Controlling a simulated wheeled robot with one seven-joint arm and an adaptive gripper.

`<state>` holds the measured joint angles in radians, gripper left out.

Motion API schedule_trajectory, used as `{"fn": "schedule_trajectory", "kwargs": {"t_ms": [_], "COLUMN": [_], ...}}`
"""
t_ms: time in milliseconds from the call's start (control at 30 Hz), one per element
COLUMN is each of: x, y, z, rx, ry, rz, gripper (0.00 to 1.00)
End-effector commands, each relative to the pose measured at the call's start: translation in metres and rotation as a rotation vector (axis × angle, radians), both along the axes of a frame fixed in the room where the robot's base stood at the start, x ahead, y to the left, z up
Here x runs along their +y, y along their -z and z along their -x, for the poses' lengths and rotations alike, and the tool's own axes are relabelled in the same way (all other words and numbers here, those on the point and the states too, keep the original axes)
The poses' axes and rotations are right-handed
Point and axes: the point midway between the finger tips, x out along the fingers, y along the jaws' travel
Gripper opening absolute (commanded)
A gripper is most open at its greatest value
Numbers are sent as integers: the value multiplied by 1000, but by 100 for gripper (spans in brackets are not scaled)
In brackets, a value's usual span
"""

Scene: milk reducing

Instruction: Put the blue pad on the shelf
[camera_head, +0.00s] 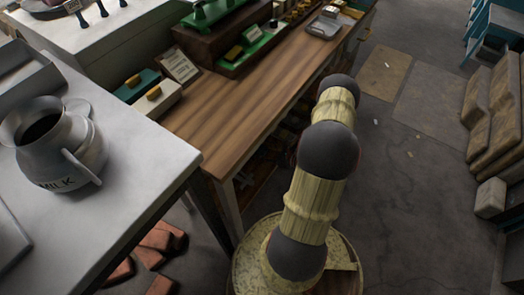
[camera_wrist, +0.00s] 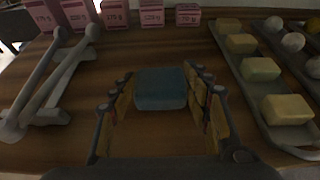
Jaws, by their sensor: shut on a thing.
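The blue pad (camera_wrist: 160,89) is a small blue block in the middle of the wrist view. My gripper (camera_wrist: 161,82) is shut on it, with one finger along its left side and one along its right. The pad is above or on a brown wooden surface (camera_wrist: 70,140); I cannot tell whether they touch. In the head view my arm hides the gripper and the pad. I cannot pick out for sure which surface is the shelf.
Pink weight-marked boxes (camera_wrist: 114,14) stand at the back. A grey tray (camera_wrist: 239,68) with yellowish blocks is on the right, a pale metal frame (camera_wrist: 50,85) on the left. The head view shows a wooden counter (camera_head: 235,105) and a white table (camera_head: 130,150) with a milk jug (camera_head: 75,150).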

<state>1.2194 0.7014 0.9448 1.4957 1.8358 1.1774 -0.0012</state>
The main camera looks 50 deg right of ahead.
Motion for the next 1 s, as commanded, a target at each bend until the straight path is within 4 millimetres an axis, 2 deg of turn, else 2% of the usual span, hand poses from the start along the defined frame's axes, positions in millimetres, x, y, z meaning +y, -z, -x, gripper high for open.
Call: {"fn": "schedule_trajectory", "kwargs": {"t_ms": [333,700,867,1000], "x": [0,0,-3,-6], "y": [1,-3,-12,-24], "z": [0,0,19,46], "rx": [0,0,0,0], "ry": [0,0,4,7], "rz": [0,0,0,0], "gripper": [66,67,67,67]}}
